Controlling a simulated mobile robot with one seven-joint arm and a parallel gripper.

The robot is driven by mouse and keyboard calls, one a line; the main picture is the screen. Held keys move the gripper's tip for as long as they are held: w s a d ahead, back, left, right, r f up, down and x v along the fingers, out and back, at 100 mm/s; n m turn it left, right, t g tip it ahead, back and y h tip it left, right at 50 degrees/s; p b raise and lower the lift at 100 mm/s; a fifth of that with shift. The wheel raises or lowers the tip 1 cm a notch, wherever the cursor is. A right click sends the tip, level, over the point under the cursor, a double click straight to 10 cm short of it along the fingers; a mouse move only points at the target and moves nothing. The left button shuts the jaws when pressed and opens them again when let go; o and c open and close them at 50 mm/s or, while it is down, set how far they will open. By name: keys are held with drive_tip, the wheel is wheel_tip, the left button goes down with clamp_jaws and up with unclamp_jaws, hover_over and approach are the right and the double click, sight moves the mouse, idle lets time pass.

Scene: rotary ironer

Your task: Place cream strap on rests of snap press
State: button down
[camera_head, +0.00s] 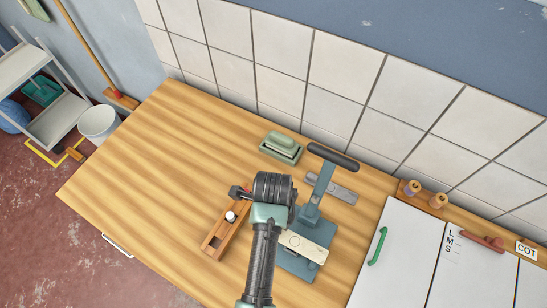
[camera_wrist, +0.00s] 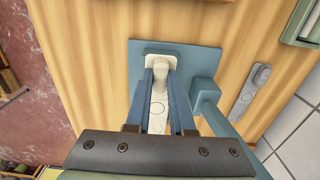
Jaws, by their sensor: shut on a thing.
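The cream strap (camera_head: 304,247) is a flat pale piece with rounded ends and a round mark. It is over the teal base plate of the snap press (camera_head: 298,268), whose column and dark handle rise behind it. In the wrist view the strap (camera_wrist: 158,108) runs between the two blue fingers of my gripper (camera_wrist: 161,78), which is shut on it. The press's base plate (camera_wrist: 138,52) shows beyond the fingertips. My arm hides the fingers in the head view. Whether the strap touches the rests cannot be told; the rests are mostly hidden.
A grey strip (camera_head: 331,188) lies behind the press. A green block in a tray (camera_head: 282,147) stands near the tiled wall. A wooden holder (camera_head: 218,242) is left of my arm. White panels (camera_head: 398,265) are to the right. The table's left part is clear.

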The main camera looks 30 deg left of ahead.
drive_tip(key=shift+f, duration=1.2)
drive_tip(key=shift+f, duration=0.2)
drive_tip(key=c, duration=0.8)
unclamp_jaws()
drive_tip(key=shift+r, duration=0.1)
wheel_tip(320, 180, up, 12)
drive_tip(key=shift+r, duration=0.15)
